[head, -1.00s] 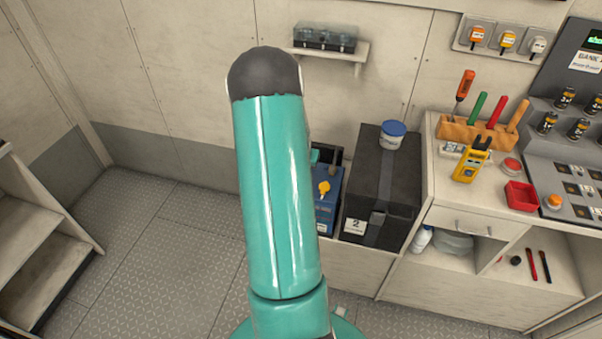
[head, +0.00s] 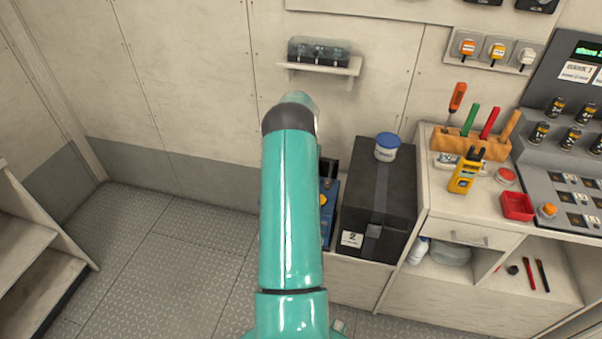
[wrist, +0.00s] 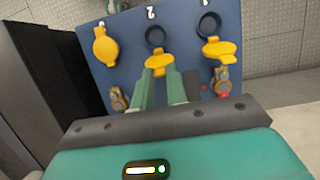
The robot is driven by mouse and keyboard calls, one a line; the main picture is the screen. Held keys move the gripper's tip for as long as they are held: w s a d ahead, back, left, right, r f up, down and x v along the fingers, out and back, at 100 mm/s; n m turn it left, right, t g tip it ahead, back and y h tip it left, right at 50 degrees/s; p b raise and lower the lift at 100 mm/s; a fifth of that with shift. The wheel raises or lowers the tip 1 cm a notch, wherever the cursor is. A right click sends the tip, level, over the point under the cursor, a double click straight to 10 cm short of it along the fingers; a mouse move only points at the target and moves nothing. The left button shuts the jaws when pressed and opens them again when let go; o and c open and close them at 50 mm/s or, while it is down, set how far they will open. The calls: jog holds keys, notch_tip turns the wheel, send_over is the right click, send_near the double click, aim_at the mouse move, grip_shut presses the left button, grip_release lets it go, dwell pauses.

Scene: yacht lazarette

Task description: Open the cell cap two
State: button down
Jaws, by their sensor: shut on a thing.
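In the wrist view a blue battery (wrist: 122,82) has a row of three cells. The middle cell, under a "2" mark, shows an open dark filler hole (wrist: 155,37). Its yellow cap, cell cap two (wrist: 160,59), is hinged back, below the hole in the picture. My gripper (wrist: 161,75) is shut on this cap, its two green fingers at the cap's lower edge. The right cell's hole (wrist: 209,25) is also open, with its yellow cap (wrist: 219,50) folded back. The left yellow cap (wrist: 105,46) covers its cell. In the head view my arm hides the gripper and most of the battery (head: 329,217).
A black box (head: 378,195) with a blue-lidded tub (head: 387,147) stands right of the battery. Further right is a workbench (head: 435,195) with a tool rack (head: 470,142), a yellow meter (head: 466,171) and a red tray (head: 517,206). Left floor is clear.

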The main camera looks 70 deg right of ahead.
jog(key=shift+a+f, duration=0.35)
jog(key=shift+f, duration=0.1)
jog(key=c, duration=1.4)
grip_release()
jog(key=shift+d, duration=0.1)
jog(key=shift+r, duration=0.1)
jog(key=shift+r, duration=0.1)
jog(key=v, duration=1.3)
jog(key=shift+d+r, duration=0.3)
